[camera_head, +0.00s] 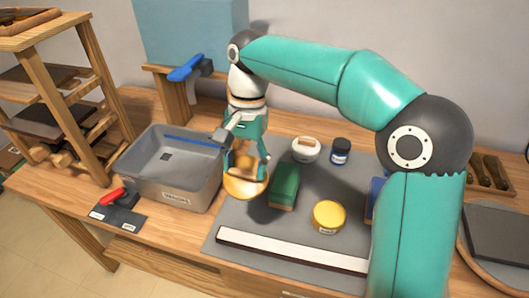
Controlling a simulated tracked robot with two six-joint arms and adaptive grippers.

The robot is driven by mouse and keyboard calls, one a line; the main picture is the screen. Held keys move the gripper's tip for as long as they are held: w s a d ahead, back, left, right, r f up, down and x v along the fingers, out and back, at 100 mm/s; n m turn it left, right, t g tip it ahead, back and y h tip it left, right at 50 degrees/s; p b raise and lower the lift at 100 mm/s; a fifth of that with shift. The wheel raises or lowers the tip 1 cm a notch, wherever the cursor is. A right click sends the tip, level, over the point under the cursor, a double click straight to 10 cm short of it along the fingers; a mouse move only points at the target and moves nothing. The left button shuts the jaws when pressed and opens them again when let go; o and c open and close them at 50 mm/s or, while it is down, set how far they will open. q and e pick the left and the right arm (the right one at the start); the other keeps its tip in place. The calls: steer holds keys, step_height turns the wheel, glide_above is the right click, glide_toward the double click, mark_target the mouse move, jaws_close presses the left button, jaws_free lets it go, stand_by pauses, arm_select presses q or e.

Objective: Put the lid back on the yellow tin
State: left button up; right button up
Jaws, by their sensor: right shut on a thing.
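The yellow tin (329,217) stands upright on the grey mat, right of centre. It is small and round with a pale label on its front; whether its top is open is too small to tell. My right gripper (246,176) points down, left of the tin, between the grey bin and the green block. The fingers hide part of the disc. I cannot tell whether it touches the mat. My left gripper is not in view.
A grey bin (150,178) stands left of the gripper. A green block (286,184), white jar (306,150) and dark blue jar (341,151) stand nearby.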

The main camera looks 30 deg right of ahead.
mark_target(251, 175)
steer(key=f+m, duration=0.1)
steer(key=f+m+y, duration=0.1)
steer(key=d+f+m, duration=0.1)
steer(key=m, duration=0.1)
steer(key=shift+s+f+y, duration=0.15)
steer(key=shift+s+y, duration=0.15)
steer(key=shift+s, duration=0.1)
steer(key=s+d+f+m+t, duration=0.2)
steer(key=s+d+f+m, duration=0.1)
steer(key=d, duration=0.3)
steer(key=s+d+f+m+t+y+b, duration=0.1)
steer(key=s+d+f+m+t, duration=0.1)
steer(key=s+d+f+m, duration=0.2)
steer(key=s+d+f+m+t+y+b, duration=0.1)
steer(key=s+d+f+m+t, duration=0.2)
steer(key=d, duration=0.6)
steer(key=shift+s+d+f+m, duration=0.1)
steer(key=shift+d+f+m, duration=0.1)
steer(key=shift+f+m, duration=0.35)
steer(key=shift+s+d+f+m, duration=0.1)
steer(key=shift+d+f+m, duration=0.1)
steer(key=shift+f+m, duration=0.35)
steer(key=shift+f+b, duration=0.8)
steer(key=shift+f, duration=0.2)
steer(key=shift+r+p, duration=0.1)
steer(key=shift+p, duration=0.3)
steer(key=shift+f, duration=0.2)
